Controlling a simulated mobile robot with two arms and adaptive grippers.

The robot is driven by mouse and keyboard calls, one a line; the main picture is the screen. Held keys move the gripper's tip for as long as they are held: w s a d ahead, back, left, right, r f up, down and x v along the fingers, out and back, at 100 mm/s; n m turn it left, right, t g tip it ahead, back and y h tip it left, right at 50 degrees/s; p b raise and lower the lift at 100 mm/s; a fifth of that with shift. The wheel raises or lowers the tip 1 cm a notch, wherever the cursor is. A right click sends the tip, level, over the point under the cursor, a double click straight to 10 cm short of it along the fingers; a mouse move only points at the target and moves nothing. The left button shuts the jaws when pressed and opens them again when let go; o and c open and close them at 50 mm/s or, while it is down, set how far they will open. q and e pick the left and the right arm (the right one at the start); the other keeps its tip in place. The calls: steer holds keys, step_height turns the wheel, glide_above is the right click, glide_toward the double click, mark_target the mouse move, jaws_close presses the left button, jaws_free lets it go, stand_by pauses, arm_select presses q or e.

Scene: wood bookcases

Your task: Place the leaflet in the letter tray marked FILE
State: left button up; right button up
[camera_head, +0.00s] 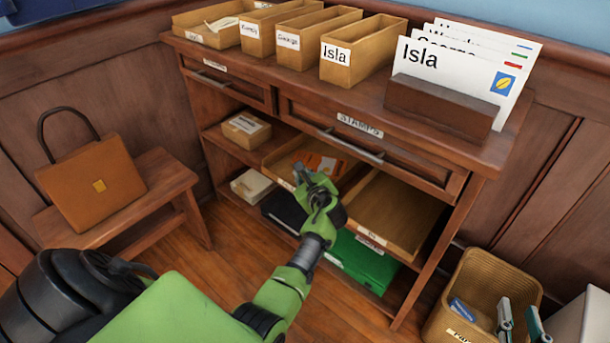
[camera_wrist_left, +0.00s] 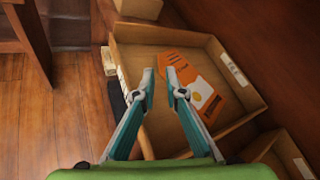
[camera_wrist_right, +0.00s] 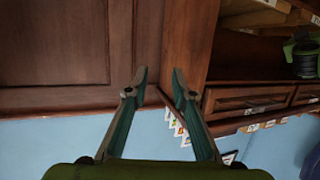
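The orange leaflet (camera_head: 322,163), with a white patch and yellow spot, lies flat in a wooden tray (camera_head: 281,158) on the middle shelf. It also shows in the left wrist view (camera_wrist_left: 181,64). A second wooden tray (camera_head: 405,215), right of the first, looks empty. The tray labels are too small to read surely, so I cannot tell which says FILE. My right gripper (camera_head: 520,312) is open and empty near the wicker basket.
The desk (camera_head: 440,172) above has drawers, a card holder (camera_head: 440,108) and several letter boxes (camera_head: 360,50). A green box (camera_head: 362,263) and a dark item sit below. The wicker basket (camera_head: 490,275) stands right; a bench (camera_head: 150,185) with a handbag (camera_head: 93,183) stands left.

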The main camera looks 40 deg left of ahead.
arm_select(q)
steer(key=shift+s+d, duration=0.1)
steer(key=shift+s, duration=0.1)
steer(key=shift+s+d+n, duration=0.25)
steer(key=shift+s+n, duration=0.05)
steer(key=shift+n, duration=0.1)
steer(key=s+d+r+n+t+h, duration=0.1)
steer(key=s+d+r+n+h, duration=0.3)
steer(key=d, duration=0.6)
steer(key=s+d+r+n+t+h, duration=0.2)
steer(key=s+d+r+n+h, duration=0.2)
steer(key=s+d+n, duration=0.3)
steer(key=s+d+r+n+t+h, duration=0.2)
steer(key=s+d+r+n+h, duration=0.2)
steer(key=s+d, duration=0.4)
steer(key=d+n+h, duration=0.1)
steer(key=d+h, duration=0.1)
steer(key=d, duration=0.2)
steer(key=shift+d+r, duration=0.2)
steer(key=shift+d, duration=0.2)
arm_select(e)
steer(key=shift+s+d+f+g, duration=0.3)
steer(key=shift+f+g, duration=0.1)
steer(key=shift+f, duration=0.2)
arm_select(q)
steer(key=shift+s, duration=0.1)
